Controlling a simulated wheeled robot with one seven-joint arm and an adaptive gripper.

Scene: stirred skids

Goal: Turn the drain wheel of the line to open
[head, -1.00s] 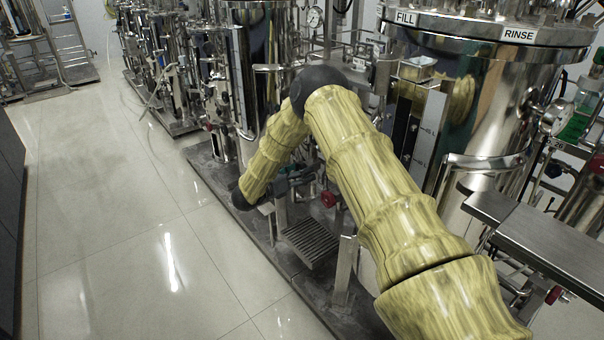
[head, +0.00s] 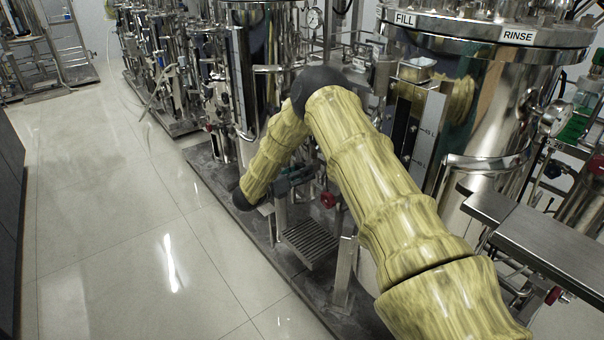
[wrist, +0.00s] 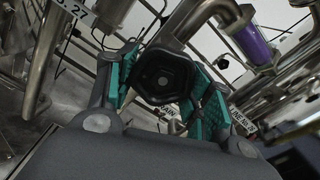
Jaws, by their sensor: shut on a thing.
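The drain wheel (wrist: 163,76) is a black, lobed knob on a steel pipe, seen face-on in the wrist view. My gripper (wrist: 165,88) has its teal-padded fingers on either side of the wheel and is shut on it. A tag beside the wheel is partly hidden, with part of the word "DRAIN" readable. In the head view my gripper (head: 297,177) is low at the skid, past the end of my bent arm. The wheel is not clearly seen there, and its opening state cannot be told.
A red knob (head: 328,200) is close to my gripper on the right. A grate (head: 310,243) lies below. The large FILL/RINSE tank (head: 490,110) stands at right. Pipes crowd the wheel, and a purple-filled tube (wrist: 252,45) is nearby. Clear floor (head: 110,220) lies at left.

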